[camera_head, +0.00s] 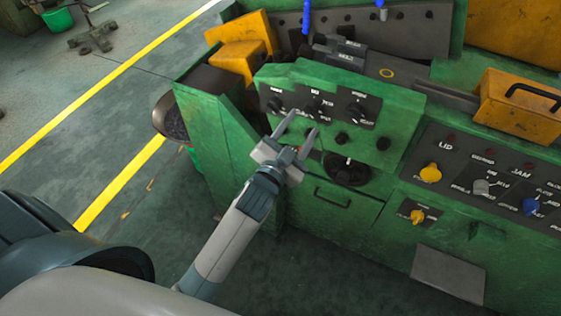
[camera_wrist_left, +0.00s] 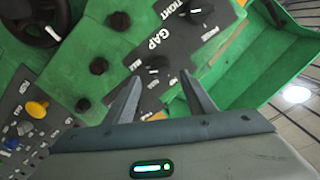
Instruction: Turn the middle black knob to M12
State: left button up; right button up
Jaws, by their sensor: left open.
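Three black knobs sit in a row on dark label plates on a green machine front. The middle black knob (camera_head: 314,108) is partly behind my left gripper's tips in the head view. In the left wrist view the middle knob (camera_wrist_left: 153,67) lies by the word GAP, with a pale pointer mark; its scale is too small to read. My left gripper (camera_head: 299,126) is open and empty, its fingers pointing at the panel. In the left wrist view its fingertips (camera_wrist_left: 160,76) appear on either side of the middle knob; contact cannot be told. My right gripper is out of view.
Plain black knobs (camera_head: 342,138) and a dark round handwheel (camera_head: 347,170) sit below the row. A panel with yellow (camera_head: 430,173), grey and blue (camera_head: 530,206) knobs is at right. A yellow box (camera_head: 518,107) stands above it.

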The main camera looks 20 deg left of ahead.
pick_arm(q)
jog(key=s+b, duration=0.4)
jog(key=s, duration=0.7)
jog(key=shift+s+a, duration=0.2)
jog(key=shift+s, duration=0.2)
notch_tip(320, 180, down, 21)
jog(key=w+d+g+b, duration=0.1)
jog(key=w+g+b, duration=0.1)
jog(key=g, duration=0.2)
jog(key=s+f+n+g+b, duration=0.15)
jog(key=s+f, duration=0.25)
jog(key=f, duration=0.9)
jog(key=s+f+g+b, duration=0.1)
jog(key=s+f+g, duration=0.2)
jog(key=f, duration=1)
jog(key=s+a+f+g+b, duration=0.1)
jog(key=s+a+f+g, duration=0.1)
jog(key=s+f, duration=0.9)
jog(key=s+a+f+n+g+b, duration=0.1)
jog(key=s+a+f+g, duration=0.1)
jog(key=s+f, duration=0.8)
jog(key=s+a+f+n+g+b, duration=0.1)
jog(key=s+a+f+g+b, duration=0.1)
jog(key=s+f, duration=0.8)
jog(key=s+a+g, duration=0.1)
jog(key=s+g, duration=0.1)
jog(key=s, duration=0.3)
jog(key=shift+s+n+y, duration=0.3)
jog(key=shift+s+n, duration=0.05)
jog(key=shift+s, duration=0.05)
